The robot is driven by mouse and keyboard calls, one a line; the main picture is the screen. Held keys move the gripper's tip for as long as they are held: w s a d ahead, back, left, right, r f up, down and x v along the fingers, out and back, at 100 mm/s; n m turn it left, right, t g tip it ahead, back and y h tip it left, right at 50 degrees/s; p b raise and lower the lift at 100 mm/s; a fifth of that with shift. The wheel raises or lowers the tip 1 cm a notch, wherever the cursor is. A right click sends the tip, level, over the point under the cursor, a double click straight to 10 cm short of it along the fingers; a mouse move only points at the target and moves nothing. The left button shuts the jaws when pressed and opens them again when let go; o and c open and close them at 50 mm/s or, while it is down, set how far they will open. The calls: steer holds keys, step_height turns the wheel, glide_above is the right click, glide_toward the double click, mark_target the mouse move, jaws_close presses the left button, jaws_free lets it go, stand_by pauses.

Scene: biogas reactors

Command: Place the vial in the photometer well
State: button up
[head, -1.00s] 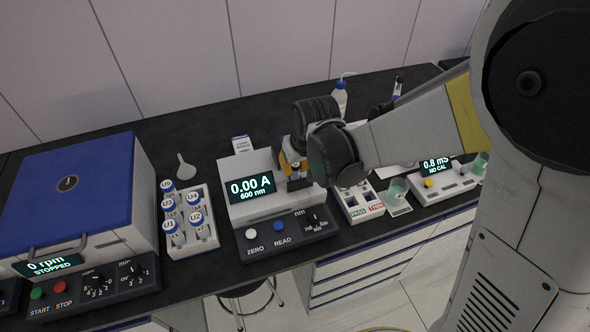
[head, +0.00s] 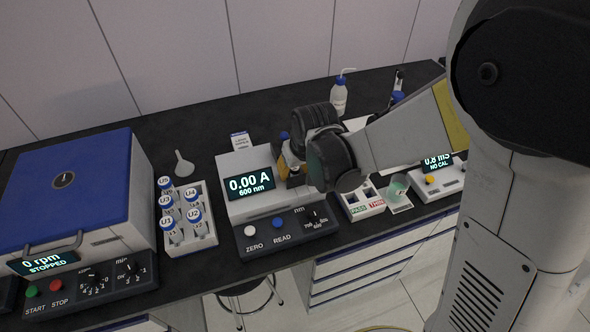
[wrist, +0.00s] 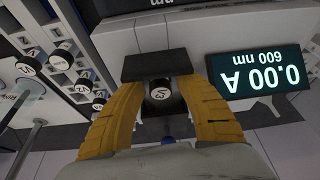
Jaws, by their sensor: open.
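The photometer (head: 250,205) stands mid-bench, its display reading 0.00 A, 600 nm; the wrist view shows this display (wrist: 258,78) upside down. My gripper (head: 288,162) is at the photometer's right side. In the wrist view my gripper (wrist: 160,95) has its yellow fingers apart on either side of a dark-capped vial (wrist: 159,91), which looks labelled V3. The vial stands beside a black block (wrist: 157,65) on the photometer. Its lower body is hidden, so I cannot tell how deep it sits in the well. In the head view my gripper hides the vial.
In the head view, a white rack (head: 205,235) of blue-capped vials and a blue-lidded centrifuge (head: 70,190) are left. A PASS/THIN tray (head: 372,208), beaker (head: 398,187) and meter (head: 437,182) are right.

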steer(key=p+v, duration=0.4)
steer(key=v, duration=0.8)
steer(key=s+d+r+m+t, duration=0.1)
steer(key=s+d+r+m, duration=0.1)
steer(key=s+d+r, duration=0.2)
steer(key=s+d+r+m+t+h, duration=0.1)
steer(key=s+d+r, duration=0.3)
steer(key=s+d, duration=0.5)
steer(key=shift+s+d+r+m+t, duration=0.25)
steer(key=shift+d+m+t, duration=0.15)
steer(key=shift+d+t, duration=0.15)
